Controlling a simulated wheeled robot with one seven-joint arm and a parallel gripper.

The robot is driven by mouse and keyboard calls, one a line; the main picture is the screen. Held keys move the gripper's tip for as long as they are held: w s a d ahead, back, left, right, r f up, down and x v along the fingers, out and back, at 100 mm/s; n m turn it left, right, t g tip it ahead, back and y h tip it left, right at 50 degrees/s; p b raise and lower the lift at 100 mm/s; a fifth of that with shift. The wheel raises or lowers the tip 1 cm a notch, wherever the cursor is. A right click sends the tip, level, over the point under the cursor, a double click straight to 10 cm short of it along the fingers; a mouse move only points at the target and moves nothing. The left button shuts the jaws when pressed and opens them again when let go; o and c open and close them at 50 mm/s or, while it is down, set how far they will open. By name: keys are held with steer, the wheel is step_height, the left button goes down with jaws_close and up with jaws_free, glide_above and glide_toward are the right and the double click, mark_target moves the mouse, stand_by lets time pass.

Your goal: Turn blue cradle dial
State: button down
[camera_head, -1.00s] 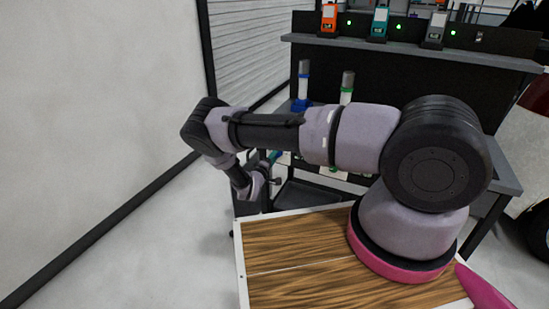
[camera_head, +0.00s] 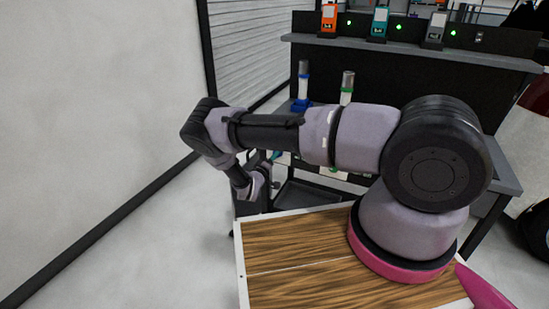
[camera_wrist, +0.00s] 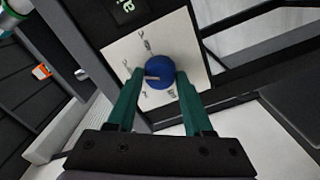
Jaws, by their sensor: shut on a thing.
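The blue dial (camera_wrist: 159,72) is a round knob with a pale pointer mark, set on a white plate (camera_wrist: 124,53) with small dark markings around it. In the wrist view my gripper (camera_wrist: 160,80) has its two green fingers on either side of the dial, shut on it. The pale mark points to the left in that view. In the head view my arm reaches left and down to the workbench front, and the dial and fingertips are hidden behind the arm. A blue-based upright tube (camera_head: 302,88) stands on the bench behind my arm.
A shelf (camera_head: 440,56) above holds orange, teal and grey devices with green lights. A dark tray (camera_head: 306,193) lies below my forearm. Open floor (camera_head: 180,250) is at left.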

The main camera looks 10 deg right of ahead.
steer(key=shift+f, duration=0.1)
steer(key=shift+c, duration=1.5)
jaws_free()
steer(key=v, duration=1.1)
